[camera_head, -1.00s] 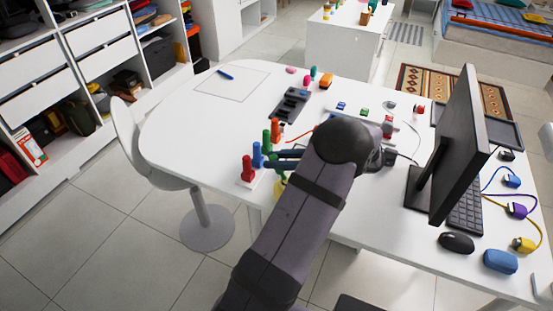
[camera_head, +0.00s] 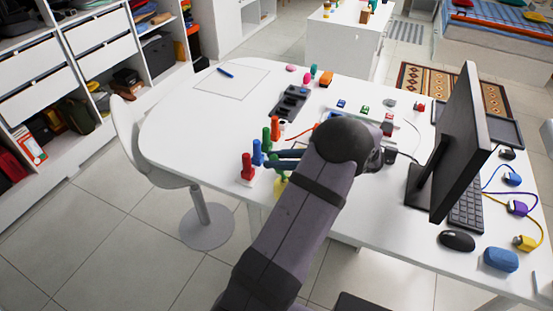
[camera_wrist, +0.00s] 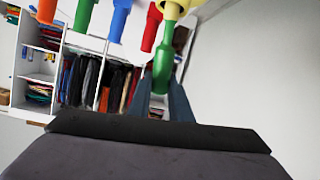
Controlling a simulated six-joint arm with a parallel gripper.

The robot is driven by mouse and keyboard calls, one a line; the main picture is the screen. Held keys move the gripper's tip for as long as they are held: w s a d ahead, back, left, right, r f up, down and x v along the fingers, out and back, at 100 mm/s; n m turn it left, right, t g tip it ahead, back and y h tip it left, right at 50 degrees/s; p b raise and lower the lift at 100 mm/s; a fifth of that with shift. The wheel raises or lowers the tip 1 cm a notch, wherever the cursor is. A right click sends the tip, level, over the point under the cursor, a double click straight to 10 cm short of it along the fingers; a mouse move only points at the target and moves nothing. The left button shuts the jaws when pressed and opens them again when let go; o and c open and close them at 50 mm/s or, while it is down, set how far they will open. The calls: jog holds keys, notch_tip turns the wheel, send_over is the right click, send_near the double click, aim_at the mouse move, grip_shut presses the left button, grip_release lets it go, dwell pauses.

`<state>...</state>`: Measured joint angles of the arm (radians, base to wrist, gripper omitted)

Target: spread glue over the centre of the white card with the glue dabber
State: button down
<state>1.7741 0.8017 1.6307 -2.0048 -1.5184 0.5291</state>
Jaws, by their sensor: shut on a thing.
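My gripper (camera_wrist: 162,78) is shut on a green handle (camera_wrist: 163,66) with a yellow end (camera_wrist: 176,7), which looks like the glue dabber. In the head view my gripper (camera_head: 281,160) is over the table's near edge, beside the row of coloured pegs, and the dabber's yellow end (camera_head: 280,187) hangs below the fingers. A thin-outlined white sheet (camera_head: 245,85), which looks like the white card, lies flat at the table's far left, well away from my gripper. A blue pen-like stick (camera_head: 225,72) lies on it.
Red (camera_head: 247,166), blue (camera_head: 257,153), green and orange pegs stand close left of my gripper. A dark tray (camera_head: 291,103) lies beyond them. A monitor (camera_head: 455,145) and mouse (camera_head: 457,241) are at the right. The table's left part is mostly clear.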

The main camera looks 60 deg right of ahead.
dwell(0.5)
jog(key=shift+r+p, duration=3.15)
jog(key=shift+r, duration=0.35)
jog(key=w+a+f+n+g+y+b, duration=0.1)
jog(key=w+a+f+n+g+y, duration=0.2)
jog(key=w+a, duration=0.7)
jog(key=w+a+f+n+g+y, duration=0.1)
jog(key=w+a+n+y, duration=0.35)
jog(key=w+a, duration=0.5)
jog(key=w+a+f+n+g+y+b, duration=0.1)
jog(key=w+a+f, duration=0.15)
jog(key=a, duration=0.85)
jog(key=w+a+f+n+g+y, duration=0.15)
jog(key=a+f, duration=0.25)
jog(key=a, duration=0.7)
jog(key=shift+t, duration=0.25)
jog(key=f, duration=0.1)
jog(key=s+a+f, duration=0.1)
jog(key=f, duration=0.1)
jog(key=s+f, duration=0.1)
jog(key=shift+s+a+f, duration=0.1)
jog(key=shift+a+f, duration=0.05)
jog(key=shift+f, duration=0.05)
